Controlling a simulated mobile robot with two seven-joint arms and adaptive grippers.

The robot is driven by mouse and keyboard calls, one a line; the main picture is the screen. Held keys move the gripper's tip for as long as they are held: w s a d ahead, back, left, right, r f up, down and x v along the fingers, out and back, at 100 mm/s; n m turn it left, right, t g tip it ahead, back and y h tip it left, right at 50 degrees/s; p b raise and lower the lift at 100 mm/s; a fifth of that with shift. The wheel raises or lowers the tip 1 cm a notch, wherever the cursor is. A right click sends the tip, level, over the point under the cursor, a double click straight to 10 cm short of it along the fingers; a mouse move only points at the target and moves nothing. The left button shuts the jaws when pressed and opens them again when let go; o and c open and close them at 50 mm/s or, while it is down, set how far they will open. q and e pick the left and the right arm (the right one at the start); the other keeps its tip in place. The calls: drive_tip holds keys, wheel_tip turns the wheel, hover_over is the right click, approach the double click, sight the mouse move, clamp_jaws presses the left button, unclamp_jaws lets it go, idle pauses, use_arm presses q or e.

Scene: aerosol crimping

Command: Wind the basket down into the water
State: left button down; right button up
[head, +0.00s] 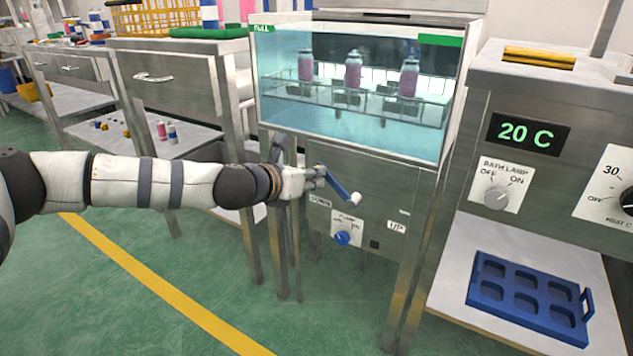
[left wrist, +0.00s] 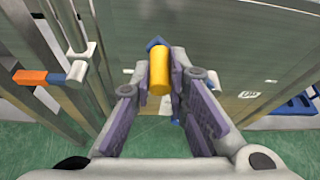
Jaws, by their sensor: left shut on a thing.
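The wire basket (head: 338,103) hangs level inside the glass-fronted tank (head: 300,122) in the head view. It carries three pink cans with pale tops (head: 353,72). Blue-green water (head: 390,140) fills the lower tank; I cannot tell exactly where its surface meets the basket. The blue crank arm (head: 338,185) is on the cabinet front below, with a white round end (head: 355,198) at its lower right. My left gripper (head: 318,178) is at the crank's upper left end. In the left wrist view, its fingers (left wrist: 160,95) are around the yellow crank grip (left wrist: 160,75). My right gripper is out of view.
A blue knob (head: 342,238) sits below the crank. At right is a cabinet with a 20 C display (head: 527,133) and a blue tray (head: 480,290) on its lower shelf. An orange-handled fitting (left wrist: 32,77) shows left in the left wrist view.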

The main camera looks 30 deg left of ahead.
use_arm(q)
wheel_tip(320, 180, down, 7)
drive_tip(key=a+n+h+b, duration=0.2)
drive_tip(key=n+b, duration=0.2)
drive_tip(key=b, duration=0.5)
drive_tip(key=shift+a+n+h+b, duration=0.3)
drive_tip(key=shift+a+h+b, duration=0.05)
drive_tip(key=shift+h+b, duration=0.05)
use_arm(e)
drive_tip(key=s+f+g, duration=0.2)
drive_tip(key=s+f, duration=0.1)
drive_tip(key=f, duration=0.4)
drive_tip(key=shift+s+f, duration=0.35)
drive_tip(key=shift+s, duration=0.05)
use_arm(q)
drive_tip(key=shift+f, duration=0.1)
drive_tip(key=c, duration=1.6)
unclamp_jaws()
drive_tip(key=shift+o, duration=0.2)
drive_tip(key=shift+d, duration=0.1)
